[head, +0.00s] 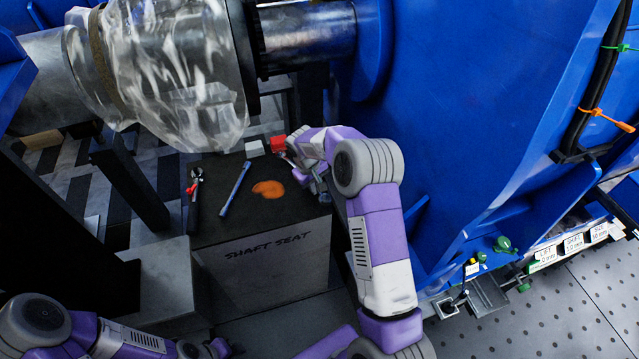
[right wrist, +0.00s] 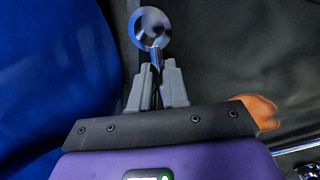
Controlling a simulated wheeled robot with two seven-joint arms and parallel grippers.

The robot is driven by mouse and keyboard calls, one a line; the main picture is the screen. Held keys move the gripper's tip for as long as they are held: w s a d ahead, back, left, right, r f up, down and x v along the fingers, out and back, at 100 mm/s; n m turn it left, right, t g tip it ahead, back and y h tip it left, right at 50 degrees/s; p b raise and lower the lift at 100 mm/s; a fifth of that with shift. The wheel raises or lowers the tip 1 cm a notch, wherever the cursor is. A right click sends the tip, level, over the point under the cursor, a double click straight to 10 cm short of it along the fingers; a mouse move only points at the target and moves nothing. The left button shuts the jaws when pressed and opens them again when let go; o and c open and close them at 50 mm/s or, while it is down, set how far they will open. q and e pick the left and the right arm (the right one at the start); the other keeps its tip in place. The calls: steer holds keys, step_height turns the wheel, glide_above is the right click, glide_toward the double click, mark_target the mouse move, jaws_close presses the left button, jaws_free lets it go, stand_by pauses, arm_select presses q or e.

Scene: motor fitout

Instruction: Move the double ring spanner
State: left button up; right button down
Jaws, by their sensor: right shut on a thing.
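The double ring spanner (right wrist: 153,27) shows in the right wrist view as a shiny ring end on a thin shank. The shank runs down between the grey fingers of my right gripper (right wrist: 157,88), which is shut on it. In the head view my right gripper (head: 310,172) is at the right edge of the dark block marked SHAFT SEAT (head: 270,262), and the arm partly hides it. The spanner's far end is hidden by the gripper. Part of my left gripper (head: 215,348) shows low at the left, too small to tell its jaws.
The wrapped shaft (head: 180,75) hangs above; a blue housing (head: 470,110) rises at right.

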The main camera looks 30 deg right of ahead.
steer(key=shift+w+a, duration=0.15)
steer(key=shift+a, duration=1.15)
steer(key=c, duration=1.1)
jaws_free()
steer(key=shift+o, duration=0.2)
steer(key=shift+r, duration=0.1)
step_height(320, 180, up, 7)
steer(key=a+p, duration=0.1)
steer(key=p, duration=0.1)
steer(key=shift+a+r, duration=0.15)
steer(key=shift+r, duration=0.05)
